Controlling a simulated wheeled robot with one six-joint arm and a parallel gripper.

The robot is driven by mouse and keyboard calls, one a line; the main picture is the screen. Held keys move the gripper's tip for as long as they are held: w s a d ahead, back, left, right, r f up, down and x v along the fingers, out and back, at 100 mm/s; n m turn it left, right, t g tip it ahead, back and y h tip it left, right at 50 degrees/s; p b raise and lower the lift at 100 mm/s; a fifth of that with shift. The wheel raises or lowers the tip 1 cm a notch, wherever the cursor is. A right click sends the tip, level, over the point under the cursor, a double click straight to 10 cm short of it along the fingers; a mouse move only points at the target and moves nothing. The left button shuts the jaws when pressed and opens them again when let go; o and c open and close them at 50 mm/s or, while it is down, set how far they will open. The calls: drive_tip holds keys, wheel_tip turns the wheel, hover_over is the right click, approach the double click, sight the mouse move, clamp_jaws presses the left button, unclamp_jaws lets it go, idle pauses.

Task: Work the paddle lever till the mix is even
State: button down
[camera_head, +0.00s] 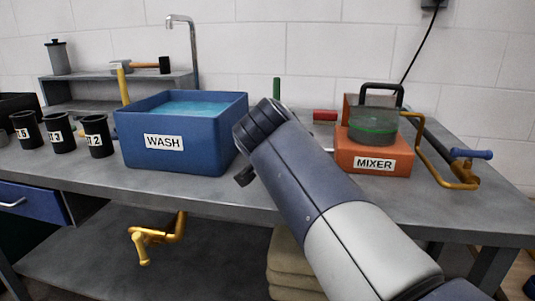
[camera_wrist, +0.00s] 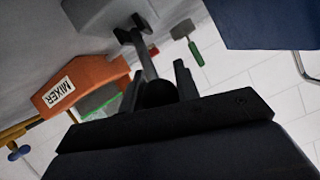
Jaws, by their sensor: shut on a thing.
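The orange mixer (camera_head: 370,158) stands on the bench, right of centre in the head view. It carries a clear bowl with a green rim (camera_head: 373,130) under a black frame. A bent yellow lever (camera_head: 429,150) with a blue grip (camera_head: 473,154) extends from its right side. The wrist view also shows the mixer (camera_wrist: 95,75) and, at far left, the blue grip (camera_wrist: 18,153). My gripper (camera_wrist: 160,88) is shut on a dark bar-like thing (camera_wrist: 147,62) with a crosspiece, apart from the lever. What that thing is, I cannot tell. The bowl's mix cannot be judged.
A blue wash tub (camera_head: 180,158) with water stands left of my arm, beneath a tap (camera_head: 183,20). Several labelled black cups (camera_head: 97,147) stand farther left. A hammer (camera_head: 150,65) lies on the shelf. A yellow crank-like part (camera_head: 153,236) shows below the bench.

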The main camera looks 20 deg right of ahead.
drive_tip(key=shift+s+a+f+t+b, duration=0.15)
drive_tip(key=shift+t+b, duration=0.25)
drive_tip(key=shift+b, duration=0.65)
drive_tip(key=c, duration=1.1)
unclamp_jaws()
drive_tip(key=shift+o, duration=0.2)
